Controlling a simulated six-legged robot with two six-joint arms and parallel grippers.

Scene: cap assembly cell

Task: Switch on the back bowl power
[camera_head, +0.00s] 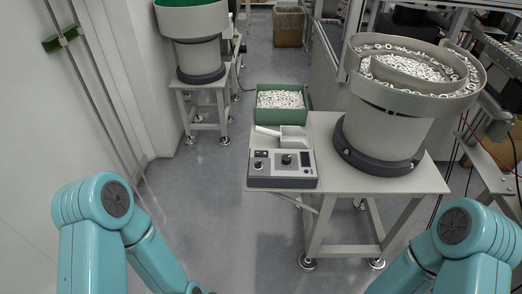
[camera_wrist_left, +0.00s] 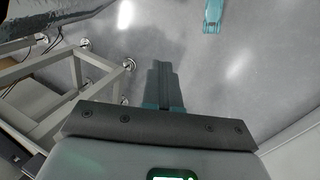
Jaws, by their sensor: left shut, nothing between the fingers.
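The back bowl (camera_head: 195,30) is a grey feeder bowl with a green inside, on its own stand at the upper left of the head view. I cannot make out a power switch on it. A grey control box (camera_head: 282,168) with dark knobs and small buttons sits on the front left corner of the nearer table. My left gripper (camera_wrist_left: 164,75) is shut and empty in the left wrist view, over bare floor and touching nothing. In the head view my left arm runs out at the bottom edge. My right arm shows at the lower right, its gripper out of frame.
A large feeder bowl (camera_head: 415,70) full of white rings stands on the nearer table (camera_head: 335,180). A green bin (camera_head: 281,103) of white parts is behind the control box. A cardboard box (camera_head: 289,26) stands far back. Grey floor (camera_head: 210,185) is clear left of the table.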

